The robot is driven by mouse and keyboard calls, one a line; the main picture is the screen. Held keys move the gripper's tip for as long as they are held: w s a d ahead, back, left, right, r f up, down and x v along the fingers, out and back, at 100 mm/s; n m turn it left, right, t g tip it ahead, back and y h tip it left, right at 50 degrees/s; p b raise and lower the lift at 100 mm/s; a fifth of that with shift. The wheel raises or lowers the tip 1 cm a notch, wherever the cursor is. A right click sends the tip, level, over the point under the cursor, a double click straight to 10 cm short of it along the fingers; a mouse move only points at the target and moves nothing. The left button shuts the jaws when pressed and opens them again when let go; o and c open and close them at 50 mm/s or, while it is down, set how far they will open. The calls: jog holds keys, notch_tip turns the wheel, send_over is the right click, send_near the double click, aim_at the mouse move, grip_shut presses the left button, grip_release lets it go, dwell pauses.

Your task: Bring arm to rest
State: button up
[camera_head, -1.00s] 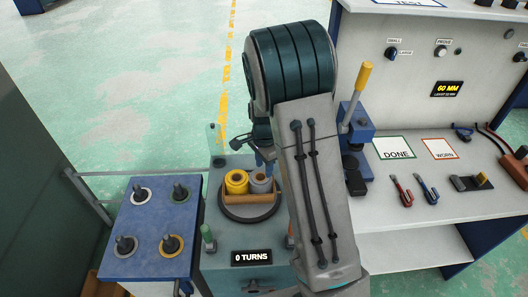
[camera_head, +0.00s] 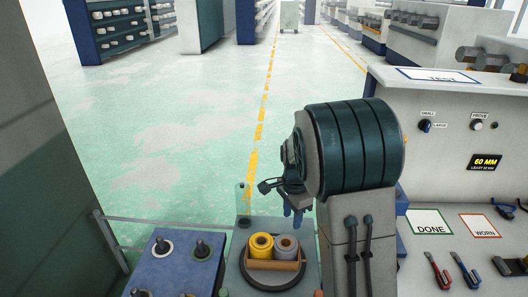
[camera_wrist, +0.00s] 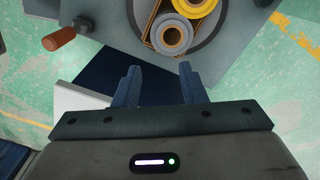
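My gripper (camera_head: 291,207) hangs above and slightly right of a wooden tray in the head view. In the wrist view my gripper (camera_wrist: 159,84) has its two blue fingers apart, with nothing between them. The tray (camera_head: 270,266) sits on a dark round turntable and holds a yellow roll (camera_head: 260,245) and a grey roll (camera_head: 286,246) side by side. In the wrist view the yellow roll (camera_wrist: 193,8) is beyond the fingertips and cut by the top edge. The fingers do not touch the rolls or tray.
A blue stand with pegs (camera_head: 175,262) is at the lower left. At right, a bench carries DONE (camera_head: 430,222) and WORN (camera_head: 479,226) mats, hand tools and a panel reading 60 MM (camera_head: 485,162). A dark wall is at far left. Open floor (camera_head: 170,150) lies behind.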

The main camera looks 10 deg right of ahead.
jog(key=s+r+n+t, duration=0.1)
jog(key=s+r+n, duration=0.2)
jog(key=s, duration=0.4)
jog(key=s+r+n+t, duration=0.1)
jog(key=s+r+n, duration=0.3)
jog(key=s+n, duration=0.2)
jog(key=s+r+n+t, duration=0.1)
jog(key=s+r+n, duration=0.2)
jog(key=s, duration=0.7)
jog(key=shift+a+r+n, duration=0.25)
jog(key=shift+a+n, duration=0.15)
jog(key=shift+n, duration=0.8)
jog(key=shift+s, duration=0.15)
